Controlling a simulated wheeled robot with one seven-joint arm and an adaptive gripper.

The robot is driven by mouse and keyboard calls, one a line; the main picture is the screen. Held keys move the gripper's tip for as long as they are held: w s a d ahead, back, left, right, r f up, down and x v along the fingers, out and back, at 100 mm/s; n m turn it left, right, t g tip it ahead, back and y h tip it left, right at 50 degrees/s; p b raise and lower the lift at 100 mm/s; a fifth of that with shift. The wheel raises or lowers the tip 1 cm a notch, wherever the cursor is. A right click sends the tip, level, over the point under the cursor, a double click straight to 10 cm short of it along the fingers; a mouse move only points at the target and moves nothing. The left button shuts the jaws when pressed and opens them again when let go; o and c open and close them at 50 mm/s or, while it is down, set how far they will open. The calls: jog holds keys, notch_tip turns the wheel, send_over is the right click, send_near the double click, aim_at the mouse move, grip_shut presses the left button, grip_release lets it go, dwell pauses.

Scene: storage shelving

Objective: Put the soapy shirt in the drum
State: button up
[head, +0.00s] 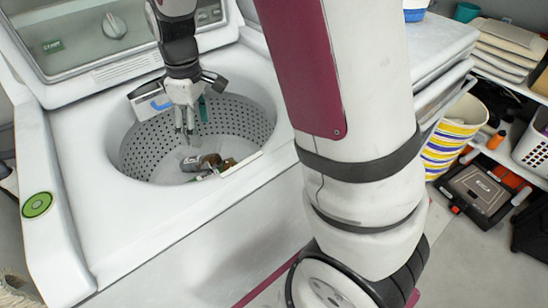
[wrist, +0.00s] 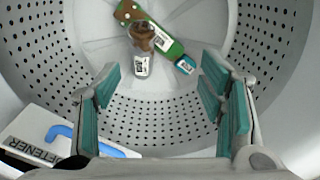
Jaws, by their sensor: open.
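The drum (head: 145,140) is a grey perforated tub inside the open white top-loading washer (head: 90,190); its wall also shows in the wrist view (wrist: 272,45). My gripper (head: 186,135) points down into the drum opening. In the wrist view my gripper (wrist: 160,78) has its teal-padded fingers wide apart with nothing between them. On the drum floor, beyond the fingertips, lie a brown object (wrist: 143,36), a long green item (wrist: 170,46) and a small white labelled item (wrist: 141,66). I cannot make out a shirt in either view.
A white softener piece (wrist: 40,135) with a blue mark sits at the drum's rim. The washer's control panel (head: 120,35) rises behind. At right are shelves with a striped yellow basket (head: 453,135), a white basket (head: 533,150) and a dark case (head: 477,190) on the floor.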

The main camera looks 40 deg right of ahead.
jog(key=s+r+m, duration=0.4)
jog(key=s+r, duration=0.8)
jog(key=s, duration=0.3)
jog(key=s+m+t, duration=0.1)
jog(key=s+m, duration=0.3)
jog(key=s, duration=1.1)
jog(key=shift+r, duration=0.4)
jog(key=shift+d, duration=0.1)
